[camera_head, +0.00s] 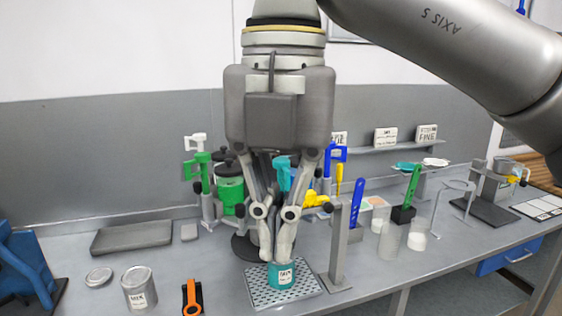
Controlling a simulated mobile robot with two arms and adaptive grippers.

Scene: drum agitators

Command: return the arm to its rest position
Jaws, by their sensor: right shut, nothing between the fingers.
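My right arm (470,55) comes in from the upper right, and its gripper (277,257) points straight down near the middle of the view. Its fingers are together with nothing between them. The fingertips are right above or just behind a small teal labelled can (283,278); I cannot tell whether they touch it. The can stands upright on a perforated metal plate (259,298) on the bench. My gripper hides part of the equipment behind it. My left gripper does not show.
A grey post (338,245) stands close to the right of the gripper. Green (230,190) and blue-handled (335,154) equipment stands behind it. A labelled metal can (138,290) and an orange-black tool (192,297) are at front left. Clear beakers (389,242) stand at right.

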